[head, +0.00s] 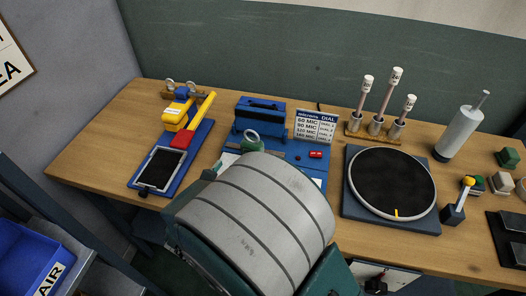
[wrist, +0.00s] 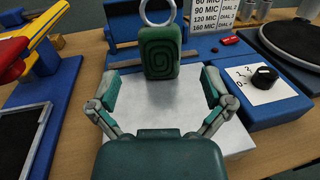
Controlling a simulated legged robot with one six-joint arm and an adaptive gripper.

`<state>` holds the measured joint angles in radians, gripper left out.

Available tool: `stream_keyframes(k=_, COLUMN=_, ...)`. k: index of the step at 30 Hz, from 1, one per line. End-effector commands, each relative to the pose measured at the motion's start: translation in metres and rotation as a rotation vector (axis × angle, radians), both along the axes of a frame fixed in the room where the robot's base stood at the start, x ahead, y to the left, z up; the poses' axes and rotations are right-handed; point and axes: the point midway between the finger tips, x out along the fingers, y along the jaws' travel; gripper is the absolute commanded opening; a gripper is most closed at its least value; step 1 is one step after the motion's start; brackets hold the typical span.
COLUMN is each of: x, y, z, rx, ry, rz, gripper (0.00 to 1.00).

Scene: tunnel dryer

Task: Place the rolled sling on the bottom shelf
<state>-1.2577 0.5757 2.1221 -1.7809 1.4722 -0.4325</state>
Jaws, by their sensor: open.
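The rolled sling is a dark green block with a spiral on its face (wrist: 162,54) and a pale metal ring on top. In the wrist view it stands upright on a pale metal plate (wrist: 165,105), just beyond my gripper. My gripper (wrist: 161,82) is open and empty, its two fingers spread to left and right of the sling's near side; I see no contact. In the head view the sling's ring (head: 250,137) shows beside the blue device, while my arm hides most of the plate and my gripper. I cannot make out the bottom shelf in either view.
The blue device (head: 259,115) stands behind the sling, with a dial box (wrist: 265,87) to the right. A yellow-and-red lever tool (head: 183,117) lies left and a round black plate (head: 392,184) right. A blue bin (head: 28,253) sits lower left. Bare wood shows near the front edge.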

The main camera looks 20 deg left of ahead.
Motion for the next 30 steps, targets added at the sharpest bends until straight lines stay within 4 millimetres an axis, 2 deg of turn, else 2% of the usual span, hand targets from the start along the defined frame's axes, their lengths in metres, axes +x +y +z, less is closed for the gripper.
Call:
stream_keyframes(k=6, x=0.038, y=-0.004, z=0.0, rx=-0.002, ry=0.0, rz=-0.008, gripper=1.0)
stream_keyframes(k=13, x=0.057, y=-0.01, z=0.0, rx=0.001, ry=0.0, rz=-0.008, gripper=1.0)
stream_keyframes(k=21, x=0.095, y=-0.015, z=-0.004, rx=0.001, ry=0.001, rz=-0.008, gripper=1.0)
stream_keyframes(k=30, x=0.1, y=-0.013, z=-0.004, rx=-0.001, ry=0.0, rz=-0.006, gripper=1.0)
